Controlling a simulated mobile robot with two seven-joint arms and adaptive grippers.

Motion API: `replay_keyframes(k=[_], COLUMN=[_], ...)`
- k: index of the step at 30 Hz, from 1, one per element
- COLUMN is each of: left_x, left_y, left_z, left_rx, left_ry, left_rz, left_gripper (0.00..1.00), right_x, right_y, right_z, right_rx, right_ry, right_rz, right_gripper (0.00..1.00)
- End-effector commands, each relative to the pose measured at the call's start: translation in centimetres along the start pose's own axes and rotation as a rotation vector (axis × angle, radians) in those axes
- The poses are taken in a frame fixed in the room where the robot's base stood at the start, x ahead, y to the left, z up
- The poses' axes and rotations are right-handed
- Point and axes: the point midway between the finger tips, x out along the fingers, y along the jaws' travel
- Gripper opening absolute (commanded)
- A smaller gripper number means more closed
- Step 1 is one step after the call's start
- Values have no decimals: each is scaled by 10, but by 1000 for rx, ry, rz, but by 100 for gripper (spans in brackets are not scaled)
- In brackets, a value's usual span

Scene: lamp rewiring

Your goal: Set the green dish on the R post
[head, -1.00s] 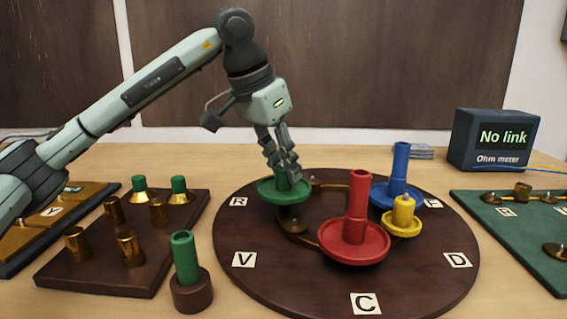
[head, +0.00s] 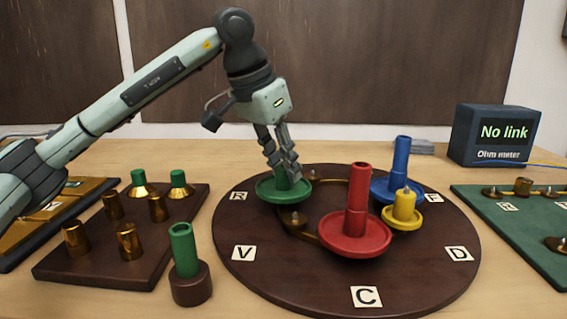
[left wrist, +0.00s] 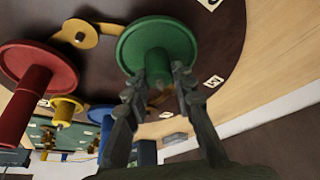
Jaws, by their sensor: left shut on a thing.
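The green dish (head: 262,194) is a shallow round dish with an upright green tube at its centre. My left gripper (head: 283,174) comes down from above and is shut on the tube. The dish is at the back left of the dark round board (head: 260,285), beside the R label (head: 238,197). The dish hides what is under it, so I cannot tell whether it rests on the R post. In the left wrist view the dish (left wrist: 150,38) also shows, with the fingers (left wrist: 156,88) around its tube. My right gripper is not in view.
A red dish (head: 345,247), a yellow dish (head: 403,221) and a blue dish (head: 385,193) stand on the board, close together. A green tube on a brown base (head: 190,283) stands front left. A peg block (head: 95,272) is left. The meter (head: 497,136) reads "No link".

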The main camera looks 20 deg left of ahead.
Motion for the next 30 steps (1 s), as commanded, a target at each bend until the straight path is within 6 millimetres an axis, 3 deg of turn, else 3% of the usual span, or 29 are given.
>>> replay_keyframes(k=[4,5,10,21,26,30], left_x=[3,2,2,-3,-27,-59], left_y=[0,0,0,0,0,0], left_z=[1,1,1,1,0,0], left_rx=[0,0,0,0,0,0], left_ry=[1,1,0,0,4,5], left_rz=[0,0,0,-1,-2,-1], left_gripper=[0,28,49,49,49,49], right_x=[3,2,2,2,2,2], right_y=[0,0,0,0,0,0], right_z=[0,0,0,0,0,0], right_rx=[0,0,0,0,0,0], right_ry=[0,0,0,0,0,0], right_rz=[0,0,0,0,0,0], right_gripper=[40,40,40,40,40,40])
